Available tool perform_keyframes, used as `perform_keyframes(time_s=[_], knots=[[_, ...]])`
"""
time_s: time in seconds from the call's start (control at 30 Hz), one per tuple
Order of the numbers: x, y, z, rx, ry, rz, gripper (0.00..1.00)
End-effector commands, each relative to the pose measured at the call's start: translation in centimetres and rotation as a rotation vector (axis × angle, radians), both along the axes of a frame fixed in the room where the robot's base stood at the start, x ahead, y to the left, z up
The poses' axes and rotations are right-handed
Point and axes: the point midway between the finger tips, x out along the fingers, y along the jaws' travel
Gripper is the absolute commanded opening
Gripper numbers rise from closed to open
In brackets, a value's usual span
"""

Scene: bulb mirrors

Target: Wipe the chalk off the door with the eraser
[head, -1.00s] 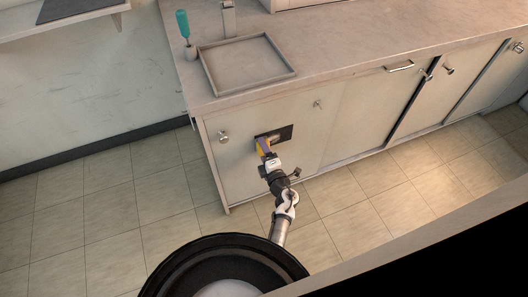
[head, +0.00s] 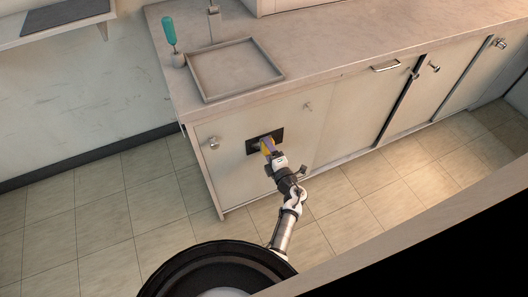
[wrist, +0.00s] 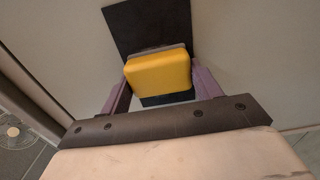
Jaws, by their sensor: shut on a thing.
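The eraser (wrist: 158,73) is a yellow block with a grey layer on its far side. My gripper (head: 270,149) is shut on it, with one purple finger on each side in the wrist view. The eraser is at a black rectangular panel (wrist: 136,20) on the pale cabinet door (head: 235,175), near the panel's middle. I cannot tell if it is touching the panel. The part of the panel behind the eraser is hidden. I can make out no clear chalk marks on the visible part of the panel.
A worktop (head: 330,45) overhangs the doors, with a square tray (head: 237,95) and a teal-handled brush (head: 170,35) on it. Door knobs (head: 213,143) and a bar handle (head: 386,67) stick out. Tiled floor (head: 110,210) is clear at the left.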

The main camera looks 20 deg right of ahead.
Motion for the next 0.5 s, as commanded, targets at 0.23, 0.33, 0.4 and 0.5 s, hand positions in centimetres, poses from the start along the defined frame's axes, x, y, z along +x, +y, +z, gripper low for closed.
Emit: perform_keyframes(time_s=[0.23,0.33,0.4,0.5], knots=[[0.3,-2.0,0.0,0.0,-0.002,0.0,0.45],[0.1,-2.1,0.1,0.0,-0.001,0.0,0.45],[0.1,-2.0,0.1,0.0,-0.001,0.001,0.45],[0.1,-1.7,0.1,0.001,-0.001,0.002,0.45]])
